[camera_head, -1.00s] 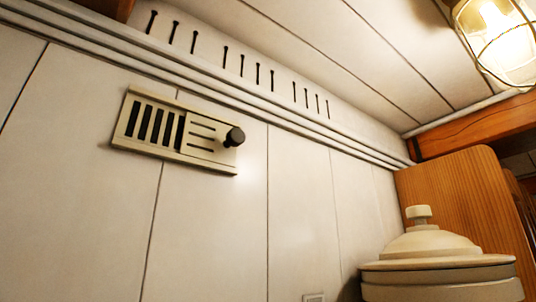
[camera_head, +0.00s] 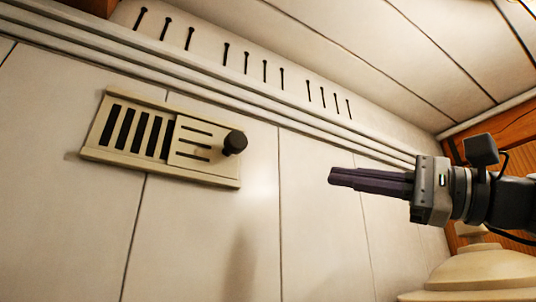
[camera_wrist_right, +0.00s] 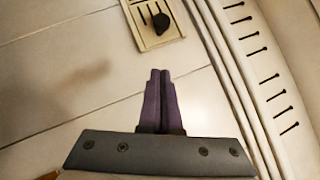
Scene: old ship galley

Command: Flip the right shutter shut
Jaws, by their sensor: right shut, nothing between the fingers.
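A cream vent plate (camera_head: 106,160) is fixed on the wall at the left of the head view. Dark slots show open on its left part. A slatted sliding shutter panel (camera_head: 186,155) covers its right part and bears a black knob (camera_head: 235,142) at its right edge. My right gripper (camera_head: 332,177) is shut and empty, to the right of the knob and apart from it, pointing left. In the right wrist view the gripper (camera_wrist_right: 160,74) points up toward the plate, with the knob (camera_wrist_right: 160,24) ahead of its tips and a gap between. My left gripper is not in view.
A moulding strip (camera_head: 270,100) runs along the wall above the vent, with a row of narrow slots over it. A round cream lidded vessel (camera_head: 485,272) is at the lower right. The wall between knob and gripper is clear.

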